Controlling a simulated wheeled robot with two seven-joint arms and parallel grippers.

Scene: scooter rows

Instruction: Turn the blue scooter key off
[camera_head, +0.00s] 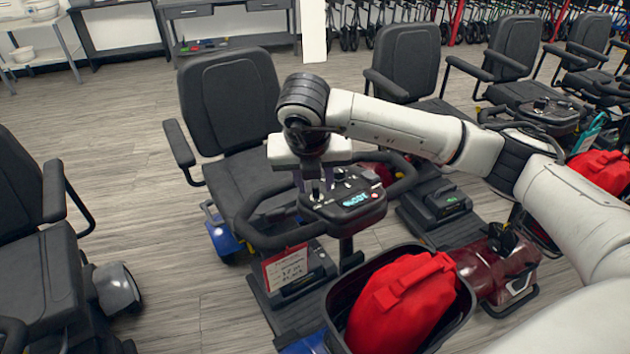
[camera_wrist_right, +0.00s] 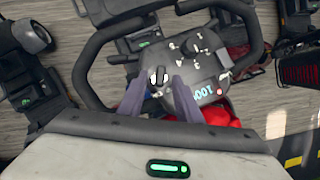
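The blue scooter stands in the middle of the head view, with blue body panels (camera_head: 222,238), a black seat and a dark console (camera_head: 352,208) with a lit display. The console also shows in the right wrist view (camera_wrist_right: 190,68). My right gripper (camera_head: 313,190) points down over the left part of the console. In the right wrist view its two fingers (camera_wrist_right: 161,82) stand apart, one on each side of the small key (camera_wrist_right: 158,75). Gaps seem to show beside the key; contact is unclear. The key is too small to read in the head view. My left gripper is not in view.
A black basket (camera_head: 335,303) with a red bag (camera_head: 402,303) stands close in front of the console. Black handlebars (camera_head: 255,212) loop around the console. A red-and-white price tag (camera_head: 286,270) hangs below. Other scooters stand left and right. Open floor (camera_head: 130,180) lies to the left.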

